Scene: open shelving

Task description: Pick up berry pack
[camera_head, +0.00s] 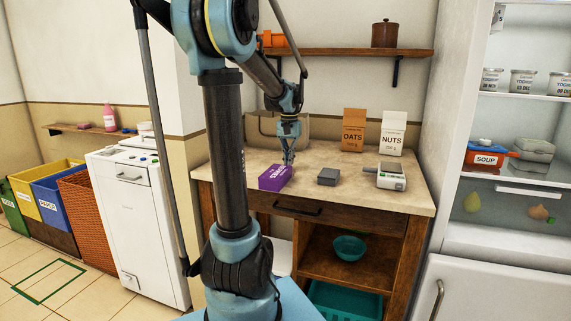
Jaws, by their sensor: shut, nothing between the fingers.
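A purple box (273,178) with white lettering, too small to read surely, lies on the counter near its front left; it is the likeliest berry pack. My gripper (289,162) points down at the back right end of this box. Its fingers look close together and I see nothing held in them. I cannot tell whether the fingertips touch the box or stand just behind it.
An oats carton (353,130) and a nuts carton (393,131) stand at the back. A wall shelf (350,52) hangs above. The counter's front middle is clear.

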